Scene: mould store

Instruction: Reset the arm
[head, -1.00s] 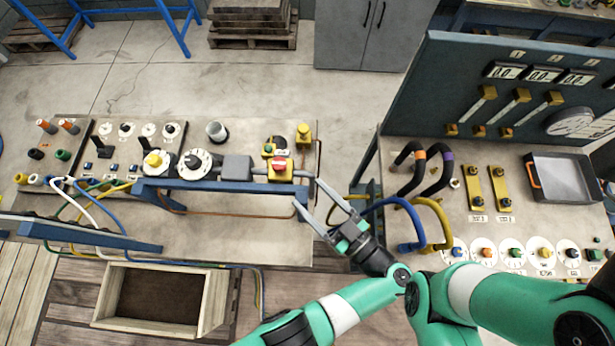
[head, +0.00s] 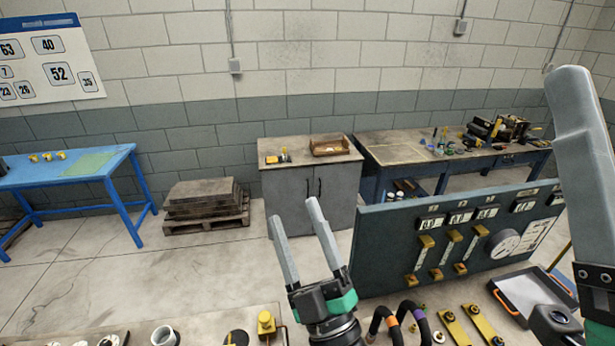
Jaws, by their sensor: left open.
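My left gripper (head: 296,210) is in the lower middle of the head view, with its two grey fingers pointing up and spread apart. It is open, with nothing between the fingers. It shows in front of the grey cabinet and just left of the dark control panel (head: 385,245). A large grey finger of my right gripper (head: 585,160) stands close to the camera at the right edge. Its other finger is not seen, so I cannot tell whether it is open or shut.
A yellow knob (head: 266,322) and a white cup (head: 164,336) stand on the bench at the bottom. A black tray (head: 510,298) lies at lower right. A blue table (head: 70,170), pallet stack (head: 205,205) and grey cabinet (head: 300,195) stand farther back. Floor at left is clear.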

